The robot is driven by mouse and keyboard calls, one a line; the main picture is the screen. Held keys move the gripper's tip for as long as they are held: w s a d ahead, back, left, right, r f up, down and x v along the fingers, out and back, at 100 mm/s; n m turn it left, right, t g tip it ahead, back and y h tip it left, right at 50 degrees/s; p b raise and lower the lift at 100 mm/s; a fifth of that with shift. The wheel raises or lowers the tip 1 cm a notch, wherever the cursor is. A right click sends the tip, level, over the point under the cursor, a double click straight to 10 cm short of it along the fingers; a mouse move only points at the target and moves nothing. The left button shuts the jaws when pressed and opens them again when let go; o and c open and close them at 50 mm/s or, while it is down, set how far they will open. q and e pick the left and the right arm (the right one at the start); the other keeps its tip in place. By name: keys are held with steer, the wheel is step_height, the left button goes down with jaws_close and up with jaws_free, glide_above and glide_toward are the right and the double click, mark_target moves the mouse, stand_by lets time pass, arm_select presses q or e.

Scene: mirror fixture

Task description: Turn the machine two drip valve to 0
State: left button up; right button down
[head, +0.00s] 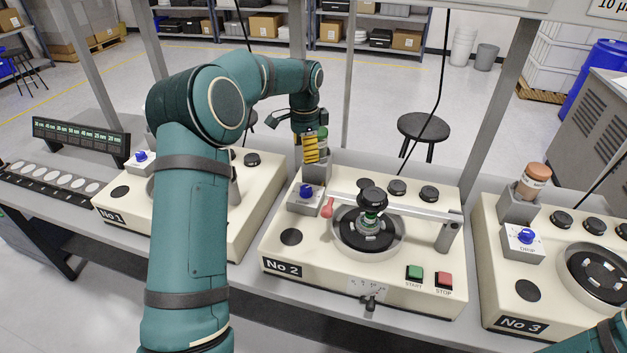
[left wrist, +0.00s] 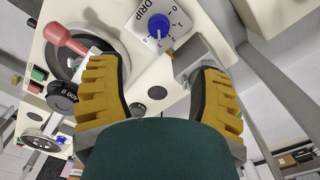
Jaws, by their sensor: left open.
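The drip valve of machine two is a blue knob (head: 306,190) on a pale box at the left of the No 2 machine (head: 330,273). In the left wrist view the blue knob (left wrist: 158,26) sits on a white plate marked DRIP (left wrist: 172,14) with numbers around it; its exact setting is hard to read. My left gripper (head: 311,152), with yellow ridged fingers, is behind and above the knob, apart from it. In the left wrist view the fingers (left wrist: 158,75) are spread and empty, with the knob beyond the gap. My right gripper is out of view.
A red-handled arm (head: 327,207) and a black weight (head: 372,198) stand over the No 2 plate, right of the valve. A grey holder (head: 316,171) stands just behind the valve. Machines No 1 (head: 112,215) and No 3 (head: 522,322) flank it, with blue knobs too.

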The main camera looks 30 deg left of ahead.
mark_target(306, 188)
arm_select(q)
step_height(306, 188, down, 14)
steer(key=shift+s+r+b, duration=0.15)
steer(key=shift+r+b, duration=0.05)
steer(key=shift+b, duration=0.45)
jaws_close()
